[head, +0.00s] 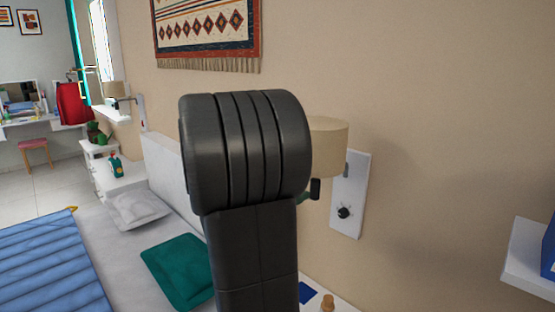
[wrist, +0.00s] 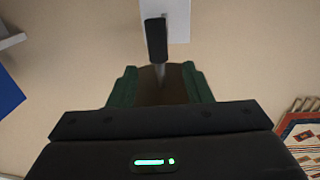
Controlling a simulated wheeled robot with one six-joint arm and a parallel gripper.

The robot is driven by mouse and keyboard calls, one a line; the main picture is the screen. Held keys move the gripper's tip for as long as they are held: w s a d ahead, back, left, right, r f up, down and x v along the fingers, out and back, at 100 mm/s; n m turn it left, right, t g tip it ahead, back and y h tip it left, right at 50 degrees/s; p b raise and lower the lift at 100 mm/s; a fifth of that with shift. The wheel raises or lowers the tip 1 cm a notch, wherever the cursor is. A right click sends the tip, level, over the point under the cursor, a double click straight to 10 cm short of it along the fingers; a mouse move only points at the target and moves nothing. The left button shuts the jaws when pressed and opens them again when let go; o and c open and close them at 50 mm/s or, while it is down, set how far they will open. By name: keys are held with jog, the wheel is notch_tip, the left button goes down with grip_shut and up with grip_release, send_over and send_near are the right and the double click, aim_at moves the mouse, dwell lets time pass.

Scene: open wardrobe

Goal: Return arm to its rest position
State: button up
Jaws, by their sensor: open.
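My dark arm (head: 245,150) rises upright in the middle of the head view and covers part of the wall lamp behind it. My gripper (wrist: 160,70) shows in the wrist view with its two green fingers spread apart. A brown rounded shape, perhaps the lampshade, shows between the fingers; I cannot tell whether they touch it.
The beige lampshade (head: 329,138) and its white wall plate (head: 346,205) with a black knob are close right of my arm. A bed with a green pillow (head: 178,270) and blue cover (head: 50,265) lies left. A white shelf (head: 528,262) juts out right; bare wall lies between.

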aim_at(315, 187)
jog(key=x, duration=0.8)
jog(key=shift+d+p, duration=0.25)
jog(key=shift+p, duration=0.05)
jog(key=shift+d+f+b, duration=0.1)
jog(key=shift+f+b, duration=0.1)
jog(key=shift+b, duration=0.1)
jog(key=shift+s+d+r, duration=0.1)
jog(key=shift+s+r, duration=0.1)
jog(key=shift+s, duration=0.15)
jog(key=shift+f, duration=0.1)
